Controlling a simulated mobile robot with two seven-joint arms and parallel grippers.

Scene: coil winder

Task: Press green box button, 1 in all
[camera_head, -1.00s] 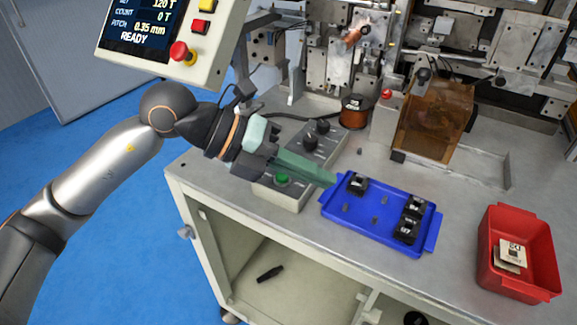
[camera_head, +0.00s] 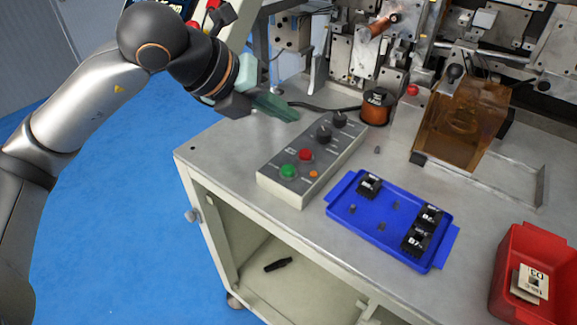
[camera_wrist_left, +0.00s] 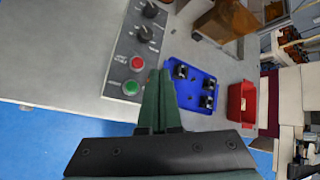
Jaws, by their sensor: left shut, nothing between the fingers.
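The green button (camera_head: 288,172) sits at the near end of a grey control box (camera_head: 325,168) on the table. A red button (camera_head: 305,154), a small orange light (camera_head: 313,174) and black knobs are on the same box. My left gripper (camera_head: 292,112) is shut and empty, with green fingers, above the table behind and left of the box, apart from the green button. In the left wrist view the green button (camera_wrist_left: 131,87) lies left of the closed fingertips (camera_wrist_left: 159,74). I do not see my right gripper.
A blue tray (camera_head: 338,208) with black parts stands right of the box. A red bin (camera_head: 512,240) is at the far right. A copper spool (camera_head: 376,107), an amber cover (camera_head: 462,125) and the winder stand behind. The table's left front corner is bare.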

